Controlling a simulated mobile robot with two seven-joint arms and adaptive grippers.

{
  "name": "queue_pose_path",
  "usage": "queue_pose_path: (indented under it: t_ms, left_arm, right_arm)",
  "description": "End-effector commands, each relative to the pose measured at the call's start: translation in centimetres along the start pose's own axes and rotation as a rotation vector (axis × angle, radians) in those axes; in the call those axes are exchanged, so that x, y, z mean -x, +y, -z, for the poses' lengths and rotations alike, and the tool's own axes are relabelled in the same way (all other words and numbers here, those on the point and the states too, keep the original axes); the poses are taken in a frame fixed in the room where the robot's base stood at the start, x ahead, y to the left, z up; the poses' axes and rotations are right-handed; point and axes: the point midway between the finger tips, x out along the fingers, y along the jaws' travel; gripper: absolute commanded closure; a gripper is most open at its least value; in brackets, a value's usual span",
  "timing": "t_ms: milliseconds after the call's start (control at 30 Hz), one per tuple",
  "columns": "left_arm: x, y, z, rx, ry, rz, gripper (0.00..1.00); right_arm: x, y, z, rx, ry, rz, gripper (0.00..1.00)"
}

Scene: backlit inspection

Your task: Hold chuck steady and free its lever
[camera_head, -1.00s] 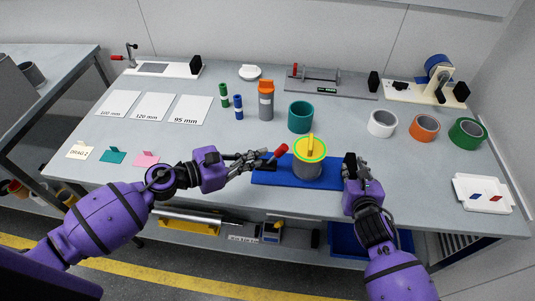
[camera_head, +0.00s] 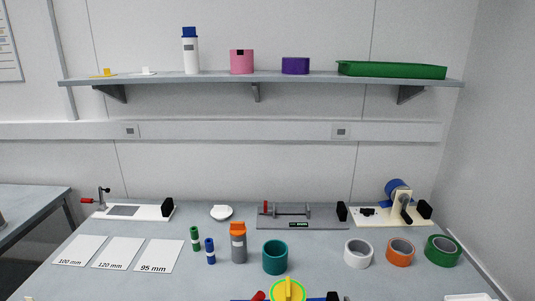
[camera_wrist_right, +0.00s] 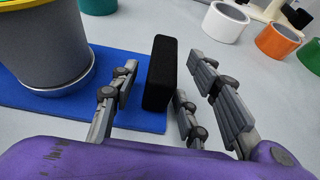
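My left gripper is outside both current views.
A teal cup (camera_head: 275,258) and an orange-capped grey bottle (camera_head: 238,243) stand behind the chuck. White (camera_head: 358,254), orange (camera_head: 400,253) and green (camera_head: 443,250) rings stand at right. A wall shelf (camera_head: 260,78) holds several items above the table.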

Motion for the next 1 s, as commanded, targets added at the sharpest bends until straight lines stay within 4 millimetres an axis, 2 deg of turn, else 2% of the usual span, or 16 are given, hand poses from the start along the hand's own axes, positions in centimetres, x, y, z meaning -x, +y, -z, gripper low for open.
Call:
queue_pose_path:
  t_ms: [33,367,467,800,1000]
  left_arm:
    - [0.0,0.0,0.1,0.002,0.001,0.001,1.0]
    - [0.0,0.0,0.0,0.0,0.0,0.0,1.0]
    - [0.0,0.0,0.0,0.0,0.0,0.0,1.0]
    - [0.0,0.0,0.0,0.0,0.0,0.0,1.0]
    - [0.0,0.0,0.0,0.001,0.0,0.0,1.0]
  right_arm:
    - [0.0,-0.1,0.4,0.0,0.007,0.002,0.55]
    - [0.6,-0.1,-0.1,0.002,-0.003,-0.001,0.55]
    - [2.0,-0.1,-0.1,0.004,-0.004,-0.001,0.55]
    - [9.1,-0.1,0.1,0.003,0.0,-0.001,0.55]
    - [11.5,-0.1,0.2,0.001,0.002,0.0,0.55]
